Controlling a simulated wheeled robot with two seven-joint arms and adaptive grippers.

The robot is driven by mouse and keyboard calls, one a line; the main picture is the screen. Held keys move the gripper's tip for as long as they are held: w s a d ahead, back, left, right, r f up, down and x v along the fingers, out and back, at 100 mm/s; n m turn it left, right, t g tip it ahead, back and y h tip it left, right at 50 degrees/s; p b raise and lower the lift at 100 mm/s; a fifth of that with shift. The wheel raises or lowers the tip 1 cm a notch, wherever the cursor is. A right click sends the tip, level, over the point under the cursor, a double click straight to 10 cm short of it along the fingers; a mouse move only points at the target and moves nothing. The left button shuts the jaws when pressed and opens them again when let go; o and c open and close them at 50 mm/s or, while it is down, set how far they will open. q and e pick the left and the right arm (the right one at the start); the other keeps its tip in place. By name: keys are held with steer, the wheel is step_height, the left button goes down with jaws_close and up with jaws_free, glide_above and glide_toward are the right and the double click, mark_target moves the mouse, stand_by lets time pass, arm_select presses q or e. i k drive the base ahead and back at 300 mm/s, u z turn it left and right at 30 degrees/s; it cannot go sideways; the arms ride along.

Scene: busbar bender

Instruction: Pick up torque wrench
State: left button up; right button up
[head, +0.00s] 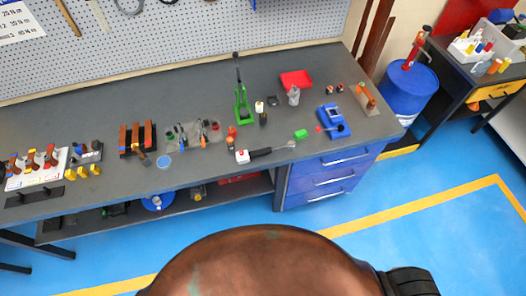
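A long tool with a black grip and a thin silver shaft, seemingly the torque wrench (262,152), lies on the dark grey workbench (215,172) near its front edge. Its silver end points right. Neither of my grippers shows in the head view, and nothing is seen holding the tool.
A green lever press (241,106) stands behind the tool. A blue drawer cabinet (325,178) is below. The bench's front strip is mostly clear.

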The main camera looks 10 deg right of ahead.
mark_target(291, 144)
steer(key=u, duration=1.8)
steer(key=k, duration=0.45)
steer(key=u, duration=0.25)
steer(key=i, duration=1.05)
steer(key=z, duration=0.3)
